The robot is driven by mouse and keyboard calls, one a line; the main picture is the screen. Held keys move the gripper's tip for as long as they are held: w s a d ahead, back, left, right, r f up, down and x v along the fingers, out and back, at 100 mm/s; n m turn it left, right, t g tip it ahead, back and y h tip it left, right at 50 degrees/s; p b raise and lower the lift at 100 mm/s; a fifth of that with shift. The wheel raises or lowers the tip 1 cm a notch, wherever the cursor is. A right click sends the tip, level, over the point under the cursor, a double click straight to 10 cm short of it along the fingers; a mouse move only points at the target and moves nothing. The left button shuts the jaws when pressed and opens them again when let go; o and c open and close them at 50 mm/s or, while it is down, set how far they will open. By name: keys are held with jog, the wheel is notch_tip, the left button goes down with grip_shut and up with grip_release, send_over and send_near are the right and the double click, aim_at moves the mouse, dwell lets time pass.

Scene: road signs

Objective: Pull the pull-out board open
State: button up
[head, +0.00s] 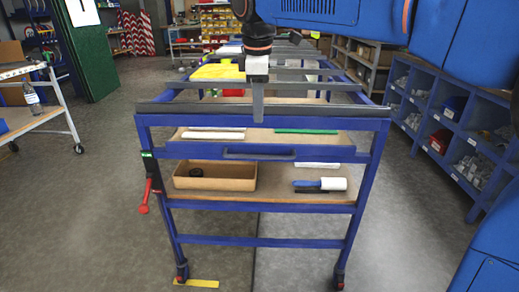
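The pull-out board (330,151) is in the middle of the blue cart (367,170), below its dark top edge. Its blue front strip carries a long dark handle (258,154). The strip looks about level with the cart's front legs. My gripper (258,117) points down in front of the cart's top edge, above the middle of the handle. In this view it appears apart from the handle. Its fingers line up as one narrow grey shape, so the gap between them is hidden.
A lower shelf holds a cardboard tray (214,184) and a brush (321,184). A red-handled tool (145,198) hangs at the cart's left leg. Blue bin shelving (450,125) stands right. The floor left of the cart is clear.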

aim_at(259, 156)
jog(key=w+f, duration=0.1)
jog(key=f, duration=0.4)
jog(key=w+f, duration=0.1)
jog(key=f, duration=0.8)
jog(key=shift+w+f, duration=0.35)
jog(key=shift+w, duration=0.05)
grip_shut()
